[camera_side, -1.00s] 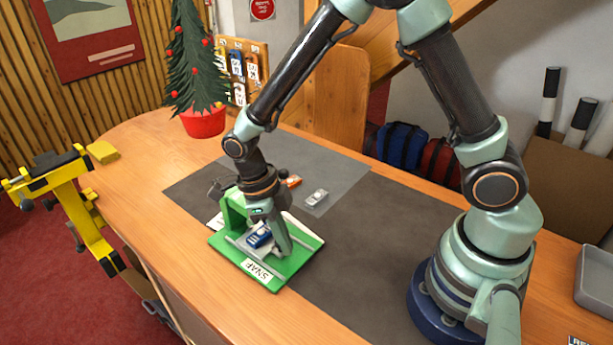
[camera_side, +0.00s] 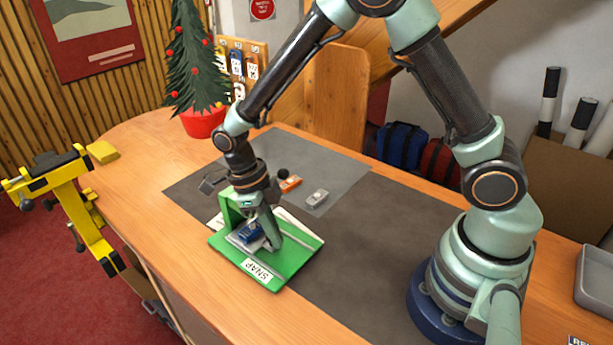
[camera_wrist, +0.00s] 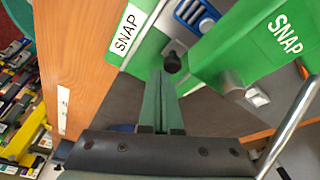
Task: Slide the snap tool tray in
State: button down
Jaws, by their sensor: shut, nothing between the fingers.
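The snap tool is a green press with a green base (camera_side: 267,277) and a white SNAP label, and its upright (camera_side: 229,208) stands at the left. Its pale grey tray (camera_wrist: 176,47) carries a blue part (camera_side: 250,232); the part also shows at the top of the wrist view (camera_wrist: 196,14). A black knob (camera_wrist: 172,62) on the tray lies right at my fingertips. My gripper (camera_side: 279,245) is shut and empty, low over the base, on the right side of the tray. It also shows in the wrist view (camera_wrist: 160,85). I cannot tell whether the fingers touch the knob.
An orange part (camera_side: 290,184) and a grey part (camera_side: 317,197) lie on the mat behind the tool. A metal lever (camera_wrist: 290,125) crosses the right of the wrist view. The dark mat (camera_side: 370,240) is clear to the right. A potted tree (camera_side: 204,122) stands behind.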

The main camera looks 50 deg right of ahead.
jog(key=shift+s, duration=0.6)
notch_tip(320, 180, up, 10)
dwell(0.9)
